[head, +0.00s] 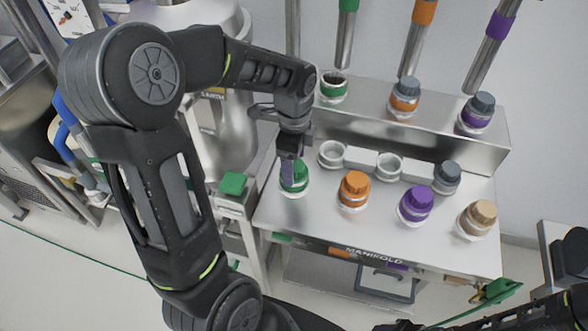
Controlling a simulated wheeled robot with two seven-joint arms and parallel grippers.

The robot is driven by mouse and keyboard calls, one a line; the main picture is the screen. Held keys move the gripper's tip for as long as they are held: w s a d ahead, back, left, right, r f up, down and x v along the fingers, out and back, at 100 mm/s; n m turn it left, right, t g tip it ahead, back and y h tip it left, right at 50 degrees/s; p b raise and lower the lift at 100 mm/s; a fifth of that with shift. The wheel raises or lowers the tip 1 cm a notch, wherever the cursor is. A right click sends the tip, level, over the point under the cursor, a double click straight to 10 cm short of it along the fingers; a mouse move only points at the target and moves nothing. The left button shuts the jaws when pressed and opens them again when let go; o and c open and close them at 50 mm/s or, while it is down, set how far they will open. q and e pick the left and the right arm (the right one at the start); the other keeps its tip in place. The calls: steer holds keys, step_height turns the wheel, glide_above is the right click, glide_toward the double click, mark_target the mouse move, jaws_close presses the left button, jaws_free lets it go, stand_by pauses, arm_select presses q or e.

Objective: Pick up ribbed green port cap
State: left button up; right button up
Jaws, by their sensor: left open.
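The ribbed green port cap (299,174) sits in a white ring at the left end of the steel manifold top. My left gripper (289,168) points down at it from above, with its fingers at the cap's left and upper side. The gripper is open and partly hides the cap. I cannot tell whether the fingers touch it. My right arm (540,314) shows at the lower right, and its gripper is not visible.
Orange (354,188), purple (416,203) and tan (478,217) caps stand to the right along the front row. Behind are two empty white rings (388,167) and a grey cap (447,177). The raised back ledge (370,112) holds a green-ringed open port (333,87) and grey-capped ports.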

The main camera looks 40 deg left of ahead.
arm_select(q)
steer(key=shift+c, duration=0.4)
jaws_close()
stand_by(0.5)
